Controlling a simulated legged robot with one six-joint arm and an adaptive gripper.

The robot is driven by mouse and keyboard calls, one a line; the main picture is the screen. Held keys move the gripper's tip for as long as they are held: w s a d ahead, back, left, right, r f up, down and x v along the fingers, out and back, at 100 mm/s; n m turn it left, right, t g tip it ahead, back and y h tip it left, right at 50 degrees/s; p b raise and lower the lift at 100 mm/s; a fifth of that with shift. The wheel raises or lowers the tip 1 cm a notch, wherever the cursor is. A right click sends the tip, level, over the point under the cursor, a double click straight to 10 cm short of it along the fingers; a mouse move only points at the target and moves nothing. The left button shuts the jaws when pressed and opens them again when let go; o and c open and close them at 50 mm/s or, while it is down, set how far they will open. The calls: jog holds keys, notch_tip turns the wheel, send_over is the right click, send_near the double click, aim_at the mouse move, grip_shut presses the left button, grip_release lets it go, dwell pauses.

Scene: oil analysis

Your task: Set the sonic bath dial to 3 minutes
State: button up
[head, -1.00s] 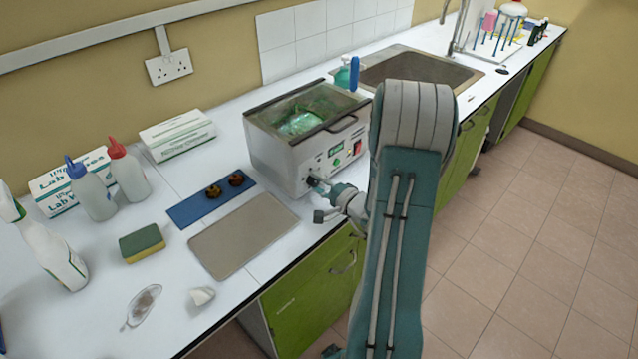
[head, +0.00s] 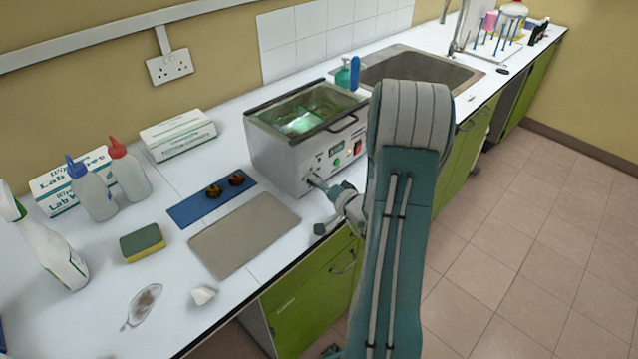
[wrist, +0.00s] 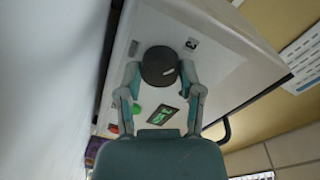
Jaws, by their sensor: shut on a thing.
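The sonic bath (head: 272,152) is a pale metal box with an open basin, standing on the counter. Its front panel carries a small display, a green button and a red switch. In the head view my gripper (head: 318,183) is at the lower front of the bath, and the dial is mostly hidden. The display's digits are too small to read.
A blue mat (head: 208,203) with two small dark items and a grey tray (head: 240,236) lie left of the bath. Bottles, boxes and a sponge (head: 142,242) stand farther left. A sink (head: 420,70) lies behind to the right. Open floor is at the right.

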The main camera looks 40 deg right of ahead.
jog(key=shift+s+a+f, duration=0.1)
jog(key=shift+a+f, duration=0.1)
jog(key=shift+f, duration=0.1)
jog(key=o, duration=1)
jog(key=shift+o, duration=0.7)
jog(key=shift+r, duration=0.1)
jog(key=shift+d, duration=0.1)
jog(key=s, duration=1.1)
jog(key=shift+s+d+r, duration=0.2)
jog(key=shift+s+r, duration=0.15)
jog(key=shift+r, duration=0.05)
